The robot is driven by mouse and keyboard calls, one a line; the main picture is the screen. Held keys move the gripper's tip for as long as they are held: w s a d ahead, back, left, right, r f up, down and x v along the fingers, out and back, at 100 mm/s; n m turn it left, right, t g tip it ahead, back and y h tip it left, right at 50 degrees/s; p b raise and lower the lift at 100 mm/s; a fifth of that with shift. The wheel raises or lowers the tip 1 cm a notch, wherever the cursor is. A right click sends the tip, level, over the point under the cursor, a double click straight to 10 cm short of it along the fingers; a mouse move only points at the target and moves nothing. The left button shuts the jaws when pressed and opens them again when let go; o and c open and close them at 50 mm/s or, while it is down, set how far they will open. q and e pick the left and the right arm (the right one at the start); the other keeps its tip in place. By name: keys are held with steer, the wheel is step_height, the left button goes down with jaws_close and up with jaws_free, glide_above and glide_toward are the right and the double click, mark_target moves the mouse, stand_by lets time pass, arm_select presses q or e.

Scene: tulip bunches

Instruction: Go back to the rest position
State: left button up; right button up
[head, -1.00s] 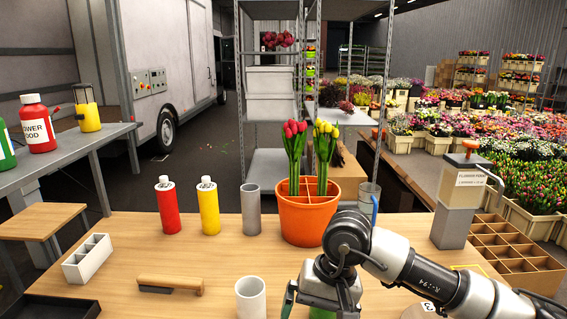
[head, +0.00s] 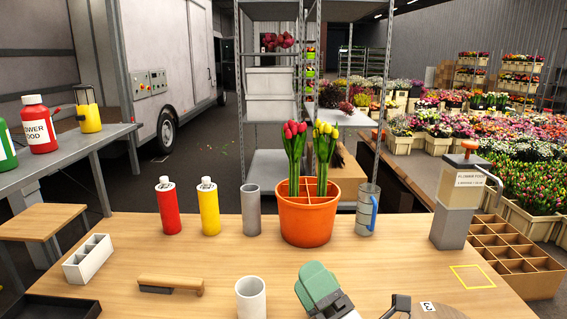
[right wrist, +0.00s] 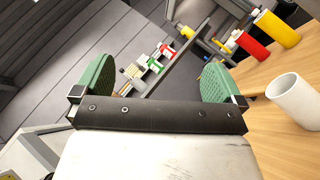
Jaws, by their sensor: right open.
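My right gripper (head: 320,284) is at the bottom of the head view, low over the front of the table and right of the white cup. One green finger pad shows there; the rest is cut off by the frame edge. In the right wrist view the gripper (right wrist: 157,78) has its two green pads wide apart with nothing between them. An orange pot (head: 306,222) with red tulips (head: 294,150) and yellow tulips (head: 326,145) upright in it stands at the back of the table, apart from the gripper. My left gripper is not in view.
The white cup (head: 251,298) is close to my right gripper. A wooden-handled brush (head: 170,283), red bottle (head: 168,207), yellow bottle (head: 209,208), grey cup (head: 251,210), blue-handled jug (head: 366,210) and dispenser (head: 456,205) stand around the table. The area inside the yellow square (head: 472,277) is bare.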

steer(key=s+d+f+m+g+h, duration=0.2)
steer(key=d+f+m+g+h, duration=0.1)
steer(key=d+f+m+h, duration=0.5)
steer(key=s+d+f+m+g+h, duration=0.25)
steer(key=d+f+m+h, duration=0.3)
steer(key=f+m, duration=0.55)
steer(key=s+d+f+m+g, duration=0.2)
steer(key=s+f+m+g, duration=0.25)
steer(key=s, duration=0.45)
steer(key=s+d+f+m+g, duration=0.1)
steer(key=s+f+m+g, duration=0.3)
steer(key=s+f+g, duration=0.3)
step_height(320, 180, down, 22)
steer(key=s, duration=0.1)
steer(key=s+d+f+g+h+p, duration=0.1)
steer(key=s+d+f, duration=0.1)
steer(key=s+f, duration=1.5)
steer(key=shift+d+f+n, duration=0.3)
steer(key=shift+d+n, duration=0.05)
steer(key=shift+d, duration=0.05)
